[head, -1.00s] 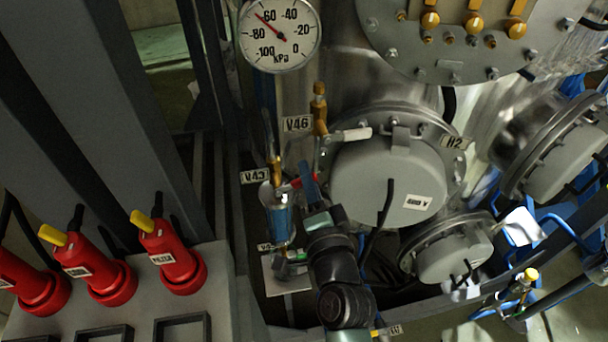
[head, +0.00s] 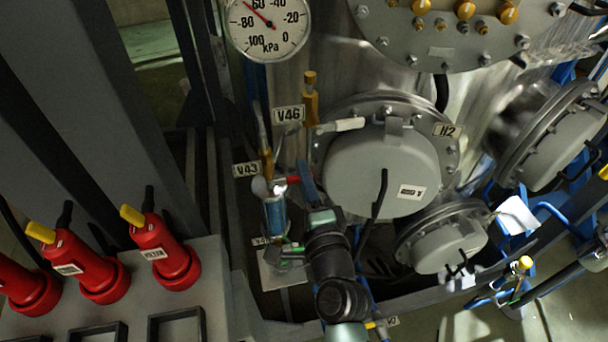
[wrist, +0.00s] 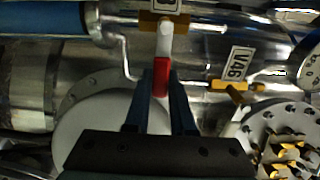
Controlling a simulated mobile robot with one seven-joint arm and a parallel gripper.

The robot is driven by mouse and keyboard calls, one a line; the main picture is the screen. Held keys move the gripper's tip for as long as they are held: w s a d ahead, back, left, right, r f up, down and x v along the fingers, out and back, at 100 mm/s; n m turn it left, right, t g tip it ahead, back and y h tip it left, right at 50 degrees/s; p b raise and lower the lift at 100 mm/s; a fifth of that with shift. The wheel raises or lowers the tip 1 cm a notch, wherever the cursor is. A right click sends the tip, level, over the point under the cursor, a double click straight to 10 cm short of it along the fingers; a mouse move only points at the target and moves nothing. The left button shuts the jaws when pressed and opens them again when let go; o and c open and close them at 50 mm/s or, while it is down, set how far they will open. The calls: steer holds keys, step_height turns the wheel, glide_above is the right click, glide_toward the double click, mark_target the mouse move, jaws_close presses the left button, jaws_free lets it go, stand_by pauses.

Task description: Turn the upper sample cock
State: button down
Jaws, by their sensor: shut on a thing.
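The upper sample cock, beside the tag V43 (head: 246,170), has a red handle (head: 293,179) above a small blue sample vessel (head: 275,215). My gripper (head: 303,170) reaches up from below with its blue fingers at the handle. In the wrist view my gripper (wrist: 163,72) has one finger on each side of the red handle (wrist: 161,78), shut on it. The handle's white stem runs up from the red part to a brass body (wrist: 157,18). The tag above it is cut off by the picture's edge.
A brass valve (head: 310,98) tagged V46, with a white lever, stands above right. A lower cock with a green handle (head: 291,249) sits below the vessel. The grey H2 cover (head: 375,170) is close on the right. Red units (head: 164,252) stand on the left bench.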

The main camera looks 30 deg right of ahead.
steer(key=shift+f, duration=0.15)
steer(key=c, duration=0.8)
jaws_free()
steer(key=shift+o, duration=0.2)
steer(key=b+v, duration=0.3)
steer(key=v, duration=1)
